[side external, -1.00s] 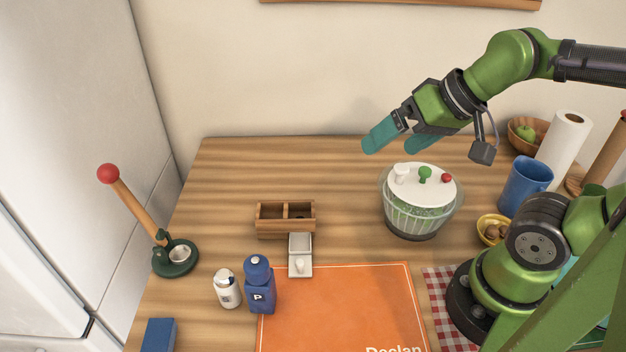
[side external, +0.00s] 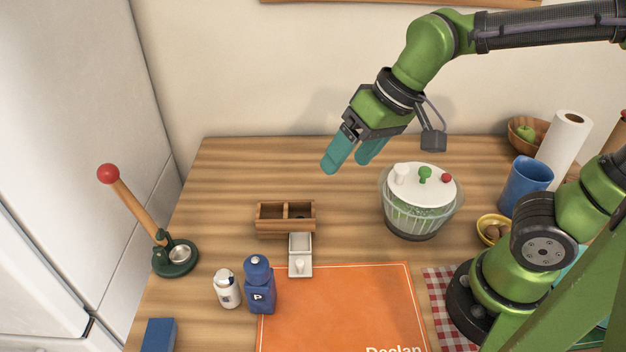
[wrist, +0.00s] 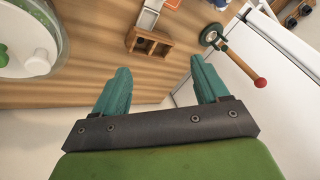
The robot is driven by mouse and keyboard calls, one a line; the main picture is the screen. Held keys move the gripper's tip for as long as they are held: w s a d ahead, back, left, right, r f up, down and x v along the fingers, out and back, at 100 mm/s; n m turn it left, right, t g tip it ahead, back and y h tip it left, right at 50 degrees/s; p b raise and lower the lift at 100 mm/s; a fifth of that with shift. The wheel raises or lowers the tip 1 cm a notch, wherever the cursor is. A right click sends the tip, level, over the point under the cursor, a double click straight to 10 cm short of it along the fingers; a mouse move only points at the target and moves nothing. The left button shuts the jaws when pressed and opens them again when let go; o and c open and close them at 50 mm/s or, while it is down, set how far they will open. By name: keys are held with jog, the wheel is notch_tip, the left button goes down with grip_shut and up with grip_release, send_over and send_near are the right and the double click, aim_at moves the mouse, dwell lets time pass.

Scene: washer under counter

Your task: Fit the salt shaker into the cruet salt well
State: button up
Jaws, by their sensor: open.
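The white salt shaker (side external: 227,289) stands on the counter at the lower left of the side view, just left of the blue shaker marked P (side external: 260,285). The wooden cruet (side external: 285,226) has two open square wells and sits farther back; both wells look empty. It also shows in the wrist view (wrist: 149,43), above and between my fingers. My gripper (side external: 346,168) is open and empty, high above the counter behind and right of the cruet. In the wrist view my teal fingers (wrist: 160,80) are spread apart with nothing between them. The salt shaker is not clear there.
A salad spinner (side external: 420,200) stands to the right. A green press with a red-knobbed lever (side external: 175,258) stands left. An orange mat (side external: 340,310) covers the front; bare wood lies behind the cruet.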

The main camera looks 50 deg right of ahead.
jog(key=w+a+f+n+g, duration=0.25)
jog(key=w+a, duration=0.35)
jog(key=a, duration=0.4)
jog(key=m+g+h, duration=0.1)
jog(key=g+h, duration=0.1)
jog(key=h, duration=0.1)
send_over(223, 274)
notch_tip(223, 274, down, 10)
jog(key=shift+d+f, duration=0.15)
jog(key=shift+f, duration=3.2)
jog(key=shift+a+r, duration=0.1)
jog(key=shift+a, duration=0.1)
jog(key=c, duration=1.2)
